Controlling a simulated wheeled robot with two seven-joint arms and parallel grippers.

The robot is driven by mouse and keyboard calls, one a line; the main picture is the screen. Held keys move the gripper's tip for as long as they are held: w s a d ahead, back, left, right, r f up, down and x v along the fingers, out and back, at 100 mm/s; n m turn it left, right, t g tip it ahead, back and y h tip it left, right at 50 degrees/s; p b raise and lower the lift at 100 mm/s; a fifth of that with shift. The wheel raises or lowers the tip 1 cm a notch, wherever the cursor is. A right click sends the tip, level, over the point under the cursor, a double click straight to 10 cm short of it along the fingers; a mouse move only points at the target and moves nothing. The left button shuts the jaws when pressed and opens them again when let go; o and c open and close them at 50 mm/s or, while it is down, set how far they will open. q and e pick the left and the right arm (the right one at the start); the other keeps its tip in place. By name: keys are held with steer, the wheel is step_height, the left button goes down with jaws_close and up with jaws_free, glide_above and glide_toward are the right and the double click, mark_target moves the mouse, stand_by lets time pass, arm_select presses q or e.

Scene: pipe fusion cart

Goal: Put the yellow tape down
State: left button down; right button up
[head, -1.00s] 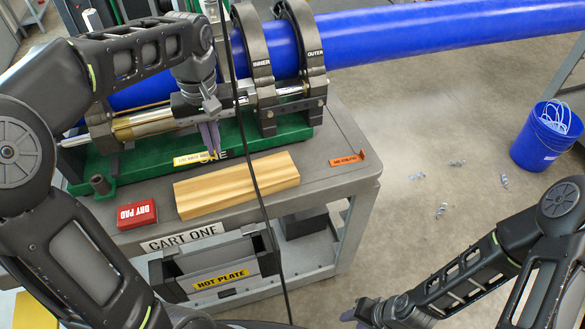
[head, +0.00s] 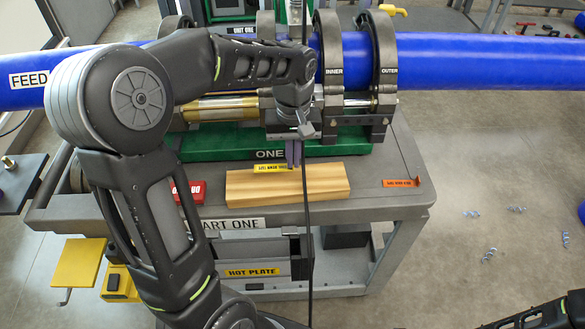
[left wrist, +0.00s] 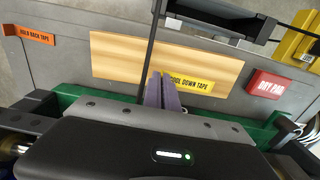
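The yellow tape (head: 270,168), a short flat strip, is at the tips of my left gripper (head: 293,163), by the back edge of a wooden block. In the left wrist view the tape (left wrist: 190,83) reads "COOL DOWN TAPE" and sticks out to the right of the purple fingers (left wrist: 164,88), overlapping the block in the picture. The fingers are close together on one end of the tape. The gap between tape and block is hard to judge. Part of my right arm shows at the bottom right; its gripper is out of view.
The wooden block (head: 288,186) lies on the grey cart (head: 370,210). A red dry pad box (head: 190,192) is left of it and an orange tape (head: 402,183) right. Behind stands the green-based clamp unit (head: 340,142) with a blue pipe (head: 455,62). A thin dark cable hangs in front.

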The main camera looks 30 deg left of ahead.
mark_target(293, 170)
arm_select(q)
steer(key=shift+f, duration=0.3)
steer(key=shift+f, duration=1.85)
steer(key=shift+f, duration=0.1)
steer(key=shift+f, duration=0.15)
steer(key=c, duration=1.7)
jaws_free()
step_height(293, 170, up, 12)
steer(key=shift+r, duration=0.25)
